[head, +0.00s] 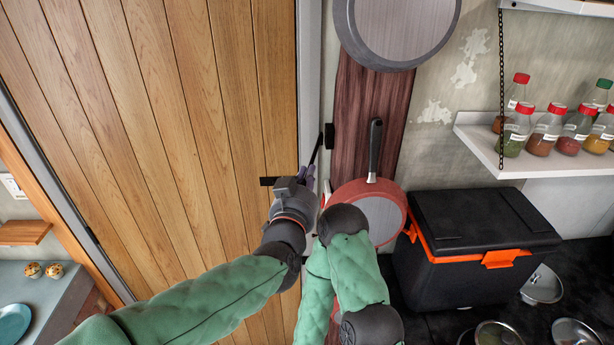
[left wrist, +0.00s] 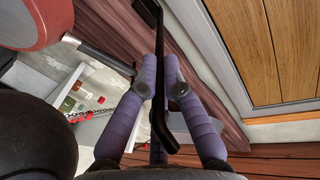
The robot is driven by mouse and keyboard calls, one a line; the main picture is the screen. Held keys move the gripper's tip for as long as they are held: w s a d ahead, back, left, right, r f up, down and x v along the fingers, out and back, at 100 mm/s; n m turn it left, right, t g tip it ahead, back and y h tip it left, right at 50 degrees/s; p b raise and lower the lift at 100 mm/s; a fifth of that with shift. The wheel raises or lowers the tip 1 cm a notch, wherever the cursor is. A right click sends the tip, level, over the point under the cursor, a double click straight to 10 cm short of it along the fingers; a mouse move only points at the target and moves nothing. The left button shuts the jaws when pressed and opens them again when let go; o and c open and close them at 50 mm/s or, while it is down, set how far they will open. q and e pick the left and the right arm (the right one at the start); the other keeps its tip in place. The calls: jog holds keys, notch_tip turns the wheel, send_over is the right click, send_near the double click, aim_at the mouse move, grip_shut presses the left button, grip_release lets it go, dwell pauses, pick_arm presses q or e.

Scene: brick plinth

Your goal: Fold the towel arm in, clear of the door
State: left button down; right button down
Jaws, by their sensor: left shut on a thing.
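The towel arm (head: 317,150) is a thin black bar on a black wall bracket (head: 329,136) beside the door frame. In the left wrist view the towel arm (left wrist: 160,45) runs between the purple fingers of my left gripper (left wrist: 161,90), which is shut on it. In the head view my left gripper (head: 308,176) is at the bar's lower end, partly hidden by its own wrist. The wooden plank door (head: 170,120) is to the left of the bracket. My right gripper does not show.
A red pan (head: 378,215) and a grey pan (head: 397,30) hang on a dark wood board right of the bracket. A black cooler (head: 480,225) stands lower right. A white shelf (head: 490,150) holds several spice jars. My other green arm is close beside the left one.

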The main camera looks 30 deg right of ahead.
pick_arm(q)
jog(key=c, duration=1.4)
grip_release()
jog(key=shift+w+a, duration=0.1)
jog(key=shift+o, duration=0.2)
jog(key=v, duration=1.2)
